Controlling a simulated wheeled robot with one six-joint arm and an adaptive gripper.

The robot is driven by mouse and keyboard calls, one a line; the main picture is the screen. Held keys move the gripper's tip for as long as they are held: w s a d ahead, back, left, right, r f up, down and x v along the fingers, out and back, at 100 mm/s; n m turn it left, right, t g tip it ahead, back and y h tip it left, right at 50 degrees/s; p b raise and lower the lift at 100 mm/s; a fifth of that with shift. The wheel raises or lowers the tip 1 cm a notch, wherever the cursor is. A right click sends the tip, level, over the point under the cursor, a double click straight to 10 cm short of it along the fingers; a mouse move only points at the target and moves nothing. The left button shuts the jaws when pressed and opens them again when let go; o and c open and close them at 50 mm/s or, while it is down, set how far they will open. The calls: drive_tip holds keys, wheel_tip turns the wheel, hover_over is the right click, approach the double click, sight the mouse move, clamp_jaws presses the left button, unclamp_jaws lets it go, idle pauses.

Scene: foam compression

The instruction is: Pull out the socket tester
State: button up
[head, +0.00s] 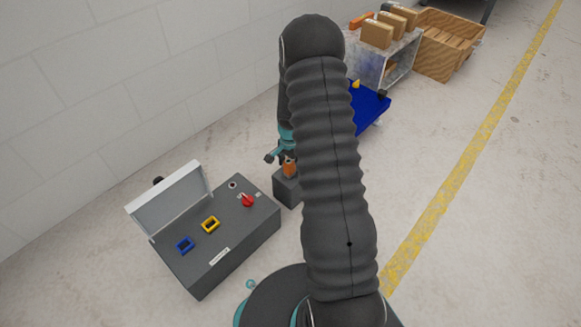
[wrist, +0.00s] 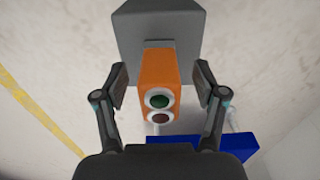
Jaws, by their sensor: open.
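The socket tester (wrist: 160,80) is an orange block with a green and a dark red round lens in white rings on its near end. In the wrist view it sits against a grey box (wrist: 160,25), likely its socket housing. My gripper (wrist: 160,84) is open, with one finger on each side of the tester and a gap on both sides. In the head view the orange tester (head: 290,169) shows small on the grey box (head: 287,187), below my gripper (head: 281,160). My arm hides part of that area.
A grey control box (head: 235,240) with a raised white lid, a red switch and blue and yellow frames stands to the left. A blue object (head: 371,112) lies behind my arm. A shelf with cartons (head: 377,34) and a wooden crate (head: 446,50) stand farther back. Floor at right is clear.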

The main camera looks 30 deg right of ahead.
sight(290, 160)
idle(0.4)
clamp_jaws()
drive_tip(key=shift+r, duration=0.1)
drive_tip(key=shift+r+p, duration=1.7)
drive_tip(key=shift+r, duration=1.25)
